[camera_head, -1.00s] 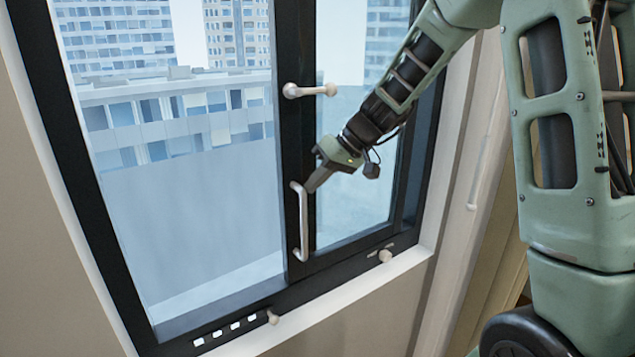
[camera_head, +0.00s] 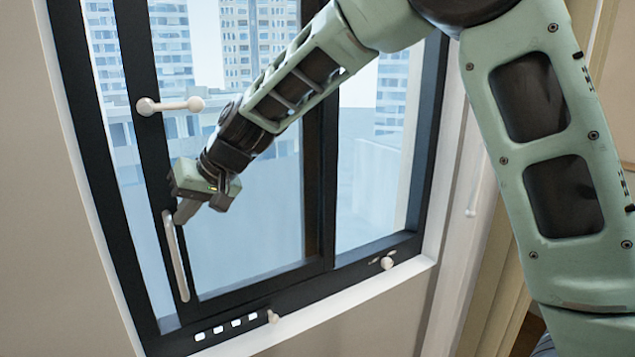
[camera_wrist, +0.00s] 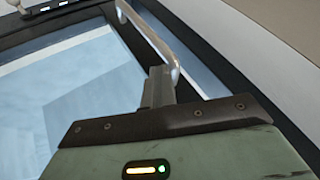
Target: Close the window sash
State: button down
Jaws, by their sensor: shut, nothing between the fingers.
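The black-framed window sash (camera_head: 228,300) stands near the left side of the window in the head view. A strip of glass shows between its left stile and the left outer frame (camera_head: 82,120). A pale vertical bar handle (camera_head: 177,262) is on the left stile, with a pale lever (camera_head: 170,105) above it. My gripper (camera_head: 184,213) is shut and empty at the handle's upper end, on its right side. In the wrist view the closed fingers (camera_wrist: 158,85) lie beside the handle (camera_wrist: 147,36); I cannot tell whether they touch it.
Two pale knobs sit on the lower frame, one near the middle (camera_head: 273,316) and one at right (camera_head: 386,263). A row of white marks (camera_head: 225,328) lies left of the middle knob. Wall borders the window on the left. My arm crosses the glass.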

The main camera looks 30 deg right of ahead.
jog(key=shift+s+a+r+p, duration=0.1)
jog(key=shift+a+p, duration=0.3)
jog(key=shift+a, duration=1.85)
